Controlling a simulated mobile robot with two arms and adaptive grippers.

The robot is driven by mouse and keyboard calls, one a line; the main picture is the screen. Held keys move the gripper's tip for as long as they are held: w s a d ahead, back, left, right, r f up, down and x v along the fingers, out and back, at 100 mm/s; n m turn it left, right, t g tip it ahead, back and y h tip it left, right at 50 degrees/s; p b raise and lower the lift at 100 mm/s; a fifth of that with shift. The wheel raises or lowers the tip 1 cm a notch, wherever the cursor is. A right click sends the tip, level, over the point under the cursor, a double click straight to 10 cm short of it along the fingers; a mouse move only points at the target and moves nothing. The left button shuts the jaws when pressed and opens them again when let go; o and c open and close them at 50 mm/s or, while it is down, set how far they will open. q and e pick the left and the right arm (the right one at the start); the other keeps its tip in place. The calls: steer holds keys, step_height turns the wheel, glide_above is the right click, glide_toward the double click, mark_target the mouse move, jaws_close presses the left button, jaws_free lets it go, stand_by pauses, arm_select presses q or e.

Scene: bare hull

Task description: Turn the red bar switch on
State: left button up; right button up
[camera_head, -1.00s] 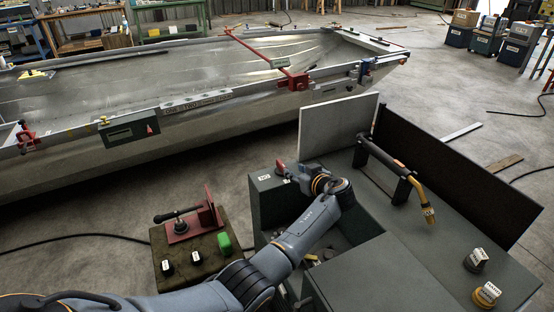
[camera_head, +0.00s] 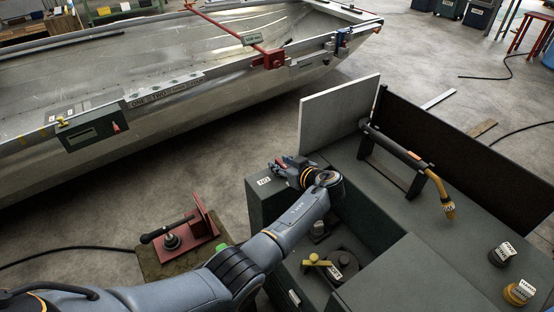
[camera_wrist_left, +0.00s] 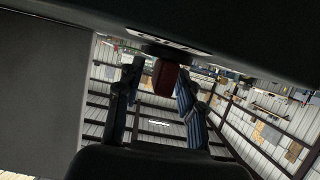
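The red bar switch (camera_wrist_left: 165,77) shows in the left wrist view as a short dark red block under a dark panel edge with a white label. In the head view it is mostly hidden by my left gripper (camera_head: 281,162), which is at the far left corner of the dark green cabinet (camera_head: 262,212), beside a small white label. In the wrist view the gripper's two blue-padded fingers stand apart, one on each side of the red bar. A gap shows at the left finger; contact at the right finger is unclear. My right gripper is not in view.
A pale upright panel (camera_head: 338,116) stands just behind and right of the gripper. A torch with a yellow neck (camera_head: 442,190) rests on a stand at right. A red clamp fixture (camera_head: 190,232) sits on a low block at left. A metal boat hull (camera_head: 200,110) lies beyond.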

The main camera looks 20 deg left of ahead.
arm_select(q)
steer(key=shift+d, duration=0.1)
steer(key=shift+c, duration=0.8)
jaws_close()
